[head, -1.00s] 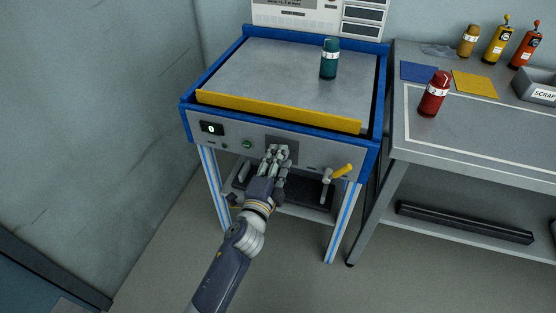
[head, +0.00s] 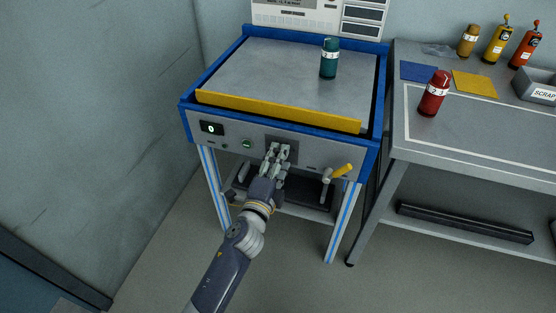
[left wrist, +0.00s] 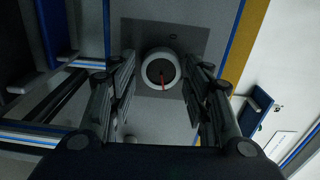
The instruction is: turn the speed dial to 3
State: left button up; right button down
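The speed dial (left wrist: 160,70) shows in the left wrist view as a pale ring with a dark centre and a red pointer, on a dark square plate. My left gripper (head: 279,151) is at the front panel of the blue-framed machine (head: 228,141), in front of that plate, and hides the dial in the head view. In the left wrist view, its fingers are apart, one on each side of the dial, with visible gaps. Dial numbers are not readable. A small display (head: 211,128) reads 0. My right gripper is not in view.
A lever with a yellow handle (head: 342,171) sticks out right of my left gripper. A green button (head: 246,144) is to its left. A teal bottle (head: 329,60) stands on the machine's top. A grey bench (head: 460,150) with a red bottle (head: 434,93) stands at right.

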pick_arm(q)
jog(key=v, duration=1.2)
dwell(0.6)
